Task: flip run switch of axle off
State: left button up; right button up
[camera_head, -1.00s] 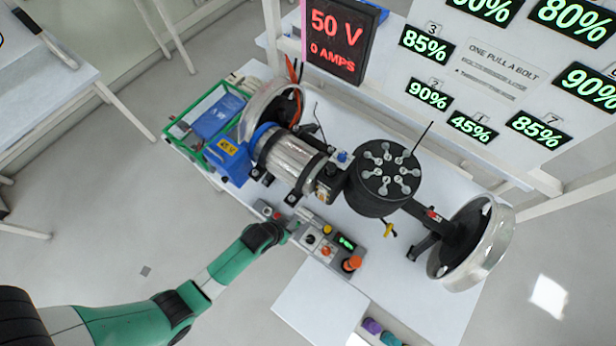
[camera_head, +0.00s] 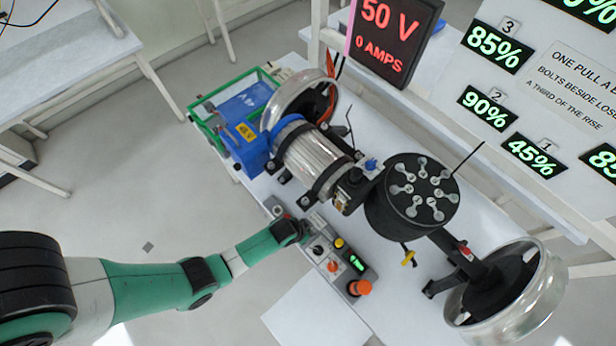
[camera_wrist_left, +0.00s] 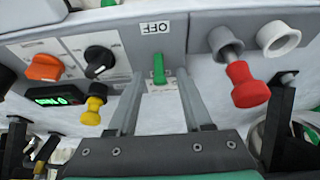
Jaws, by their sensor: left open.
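The control box of the axle rig stands at the table's front edge (camera_head: 345,262). In the left wrist view, the run switch is a small green lever (camera_wrist_left: 158,69) on the box face, under an upside-down "OFF" plate (camera_wrist_left: 155,28). A second small label behind the lever's lower end is hard to read. My left gripper (camera_wrist_left: 160,76) is open, with one finger on each side of the green lever; I cannot tell whether either touches it. In the head view, my left gripper (camera_head: 306,229) is at the left part of the box and hides the switch.
Beside the switch are a black knob (camera_wrist_left: 99,60), an orange knob (camera_wrist_left: 44,67), a yellow knob (camera_wrist_left: 92,110) and a red-ended plunger (camera_wrist_left: 246,84). The motor (camera_head: 310,160), black hub (camera_head: 410,197) and wheel (camera_head: 515,290) lie behind. The display reads 50 V, 0 AMPS (camera_head: 392,35).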

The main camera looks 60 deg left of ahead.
pick_arm(q)
jog(key=shift+w+f, duration=0.15)
jog(key=shift+f, duration=0.25)
grip_shut()
